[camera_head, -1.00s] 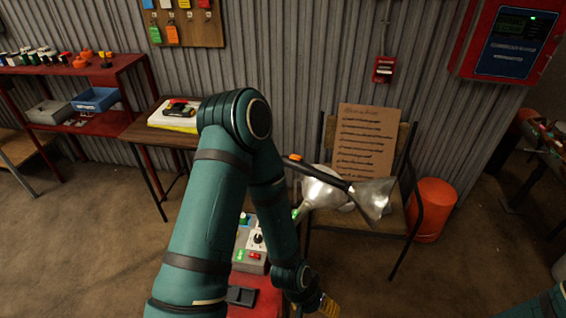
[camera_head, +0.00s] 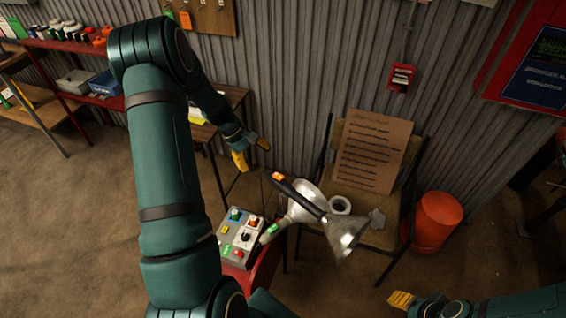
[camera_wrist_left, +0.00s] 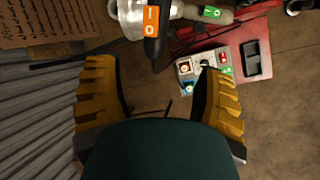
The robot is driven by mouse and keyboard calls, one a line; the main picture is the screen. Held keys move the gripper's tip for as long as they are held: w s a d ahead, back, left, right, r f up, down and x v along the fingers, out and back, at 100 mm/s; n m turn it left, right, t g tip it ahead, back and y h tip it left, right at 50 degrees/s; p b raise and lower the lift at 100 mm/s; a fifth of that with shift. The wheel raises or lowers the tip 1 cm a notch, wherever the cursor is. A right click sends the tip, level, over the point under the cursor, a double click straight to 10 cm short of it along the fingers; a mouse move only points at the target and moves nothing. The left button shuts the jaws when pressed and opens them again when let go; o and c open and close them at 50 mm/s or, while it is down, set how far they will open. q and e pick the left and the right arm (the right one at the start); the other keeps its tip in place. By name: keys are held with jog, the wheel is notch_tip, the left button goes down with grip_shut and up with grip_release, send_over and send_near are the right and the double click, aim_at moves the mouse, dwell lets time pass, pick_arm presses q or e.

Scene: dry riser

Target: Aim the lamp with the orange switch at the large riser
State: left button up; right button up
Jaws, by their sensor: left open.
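The lamp with the orange switch (camera_head: 278,177) has a dark handle and a silver cone shade (camera_head: 345,232) pointing toward the lower right. Its orange switch also shows in the left wrist view (camera_wrist_left: 151,20). A second lamp, with a green switch (camera_head: 271,229), crosses behind it. My left gripper (camera_head: 252,152) is open and empty, up and left of the orange switch; its yellow fingers (camera_wrist_left: 160,100) are wide apart in the wrist view. My right gripper (camera_head: 402,299) is partly in view at bottom right; its opening is unclear. I cannot identify the large riser.
A grey control box (camera_head: 228,249) with buttons and a dial stands below the lamps. Shelves (camera_head: 62,45) line the left wall.

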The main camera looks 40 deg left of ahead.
aim_at(272, 176)
pick_arm(q)
jog(key=x, duration=1.2)
jog(key=shift+w+f+b, duration=0.2)
jog(key=shift+w+b, duration=0.15)
grip_shut()
